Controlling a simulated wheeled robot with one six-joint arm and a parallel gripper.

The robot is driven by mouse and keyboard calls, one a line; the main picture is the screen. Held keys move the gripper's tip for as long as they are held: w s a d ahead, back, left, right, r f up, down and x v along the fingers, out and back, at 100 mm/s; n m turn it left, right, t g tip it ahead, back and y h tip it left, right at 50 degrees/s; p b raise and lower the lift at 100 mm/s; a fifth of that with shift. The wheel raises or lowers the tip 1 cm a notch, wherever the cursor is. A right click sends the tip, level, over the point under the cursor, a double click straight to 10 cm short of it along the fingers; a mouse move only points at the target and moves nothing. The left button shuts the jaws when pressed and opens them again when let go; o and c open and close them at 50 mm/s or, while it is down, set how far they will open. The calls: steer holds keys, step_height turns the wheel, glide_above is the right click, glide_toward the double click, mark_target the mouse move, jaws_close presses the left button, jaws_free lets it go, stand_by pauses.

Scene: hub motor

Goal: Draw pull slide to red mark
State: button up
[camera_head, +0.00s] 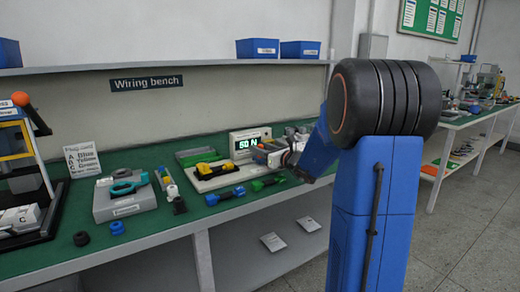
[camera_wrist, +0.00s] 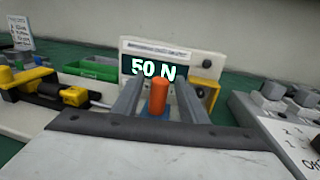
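An upright orange post (camera_wrist: 158,92) with a blue lower part stands in the middle of the wrist view. It appears to be the pull slide's handle. My gripper (camera_wrist: 160,90) is open, with one grey finger on each side of the post and a gap showing on both sides. In the head view my gripper (camera_head: 285,153) is at the right part of the force tester, partly hidden by my arm. The tester's display (camera_wrist: 153,68) reads 50 N. A yellow and black clamp (camera_wrist: 50,92) with a thin rod is at the left. I cannot make out a red mark.
Green bench top (camera_head: 150,226) holds a grey tray (camera_head: 125,203) with teal-handled tool at left. Blue (camera_head: 225,195) and green (camera_head: 268,182) connectors lie before the tester. A switch box (camera_wrist: 285,140) is close at right in the wrist view.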

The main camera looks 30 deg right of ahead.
steer(key=s+d, duration=0.1)
steer(key=s, duration=0.4)
steer(key=s+d, duration=0.1)
steer(key=s, duration=0.5)
steer(key=s+d, duration=0.1)
steer(key=s, duration=0.5)
steer(key=shift+d, duration=0.15)
steer(key=shift+s, duration=0.15)
